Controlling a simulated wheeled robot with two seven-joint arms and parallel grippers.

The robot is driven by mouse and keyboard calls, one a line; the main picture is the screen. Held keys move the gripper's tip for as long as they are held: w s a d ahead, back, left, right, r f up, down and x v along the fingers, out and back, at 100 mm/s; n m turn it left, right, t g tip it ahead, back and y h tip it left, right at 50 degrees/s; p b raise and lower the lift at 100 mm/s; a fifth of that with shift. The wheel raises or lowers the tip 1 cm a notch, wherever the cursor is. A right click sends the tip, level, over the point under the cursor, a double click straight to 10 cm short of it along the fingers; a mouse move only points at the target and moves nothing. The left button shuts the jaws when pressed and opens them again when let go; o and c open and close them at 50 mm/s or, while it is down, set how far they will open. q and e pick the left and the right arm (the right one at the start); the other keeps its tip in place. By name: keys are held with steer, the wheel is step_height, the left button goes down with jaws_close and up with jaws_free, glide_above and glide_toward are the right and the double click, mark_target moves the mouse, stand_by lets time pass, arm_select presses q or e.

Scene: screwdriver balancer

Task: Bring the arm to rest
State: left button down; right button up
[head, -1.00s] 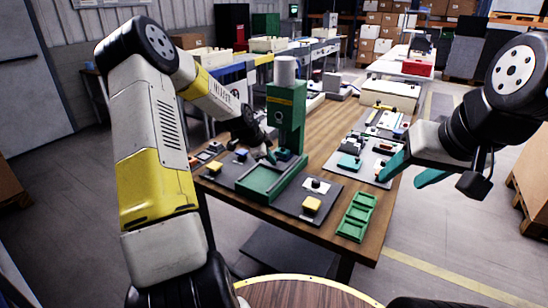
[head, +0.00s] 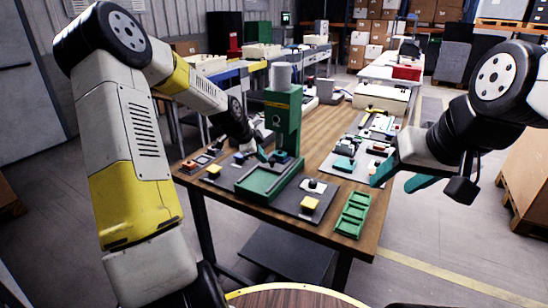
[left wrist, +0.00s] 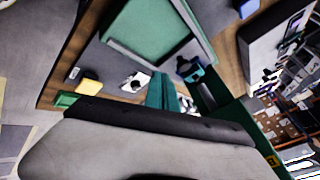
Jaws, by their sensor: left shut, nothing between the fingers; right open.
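My left arm comes in from the left of the head view. Its gripper (head: 265,156) is shut and empty, low beside the green press (head: 282,118) near the dark plate. In the left wrist view the teal fingers (left wrist: 163,92) show together, with nothing seen between them. My right gripper (head: 394,181) is open and empty, above the table's right edge. Its two teal fingers are apart.
The wooden table (head: 322,148) holds a green tray (head: 270,182), yellow buttons including a front one (head: 310,204), and a segmented green tray (head: 353,214). Open floor (head: 440,225) shows right of the table.

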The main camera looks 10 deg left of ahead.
arm_select(q)
steer(key=s+d+r+n+y, duration=0.1)
steer(key=s+r+n, duration=0.3)
steer(key=s+r, duration=0.5)
steer(key=s+d+r+n+y, duration=0.2)
steer(key=s+r+n, duration=0.2)
steer(key=s+r, duration=0.55)
steer(key=s+n+h, duration=0.1)
steer(key=s+n, duration=0.6)
steer(key=s, duration=0.9)
steer(key=shift+s+d+h, duration=0.2)
steer(key=shift+d+h, duration=0.1)
